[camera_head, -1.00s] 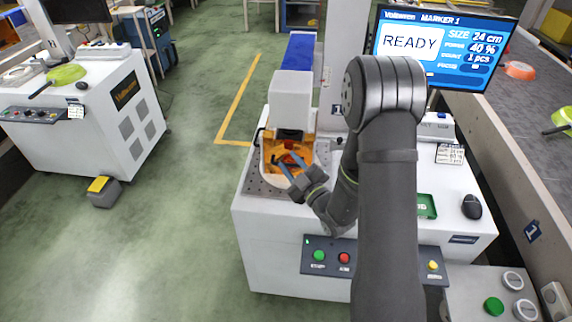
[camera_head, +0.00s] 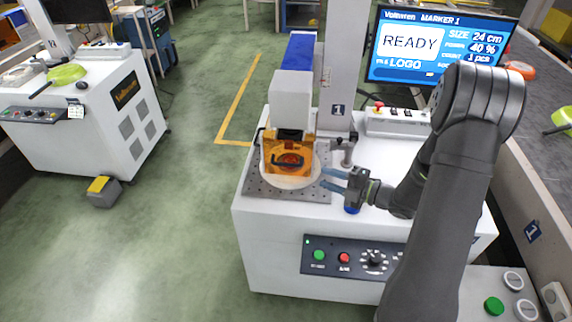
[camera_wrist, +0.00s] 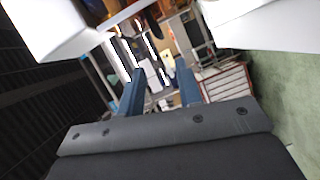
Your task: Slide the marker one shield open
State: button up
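The orange shield (camera_head: 273,168) of the marker one machine hangs under the pale marking head (camera_head: 291,98), with a dark handle (camera_head: 288,160) across its front. It stands over a pale round plate (camera_head: 292,183) on the perforated grey bed (camera_head: 260,189). Whether the shield is raised at all is hard to tell. My gripper (camera_head: 324,179) is right of the shield, apart from it, with its blue fingers spread and pointing left. In the wrist view my gripper (camera_wrist: 160,80) is open, with nothing between the fingers.
A post labelled 1 (camera_head: 337,110) rises behind the bed. A small grey post (camera_head: 347,150) stands close behind my gripper. A button panel (camera_head: 345,258) is on the cabinet front. The monitor (camera_head: 440,45) reads READY.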

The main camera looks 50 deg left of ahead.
aim_at(286, 164)
jog(key=x, duration=1.4)
jog(key=shift+s+a, duration=0.1)
jog(key=shift+a, duration=0.1)
jog(key=shift+c, duration=0.3)
grip_shut()
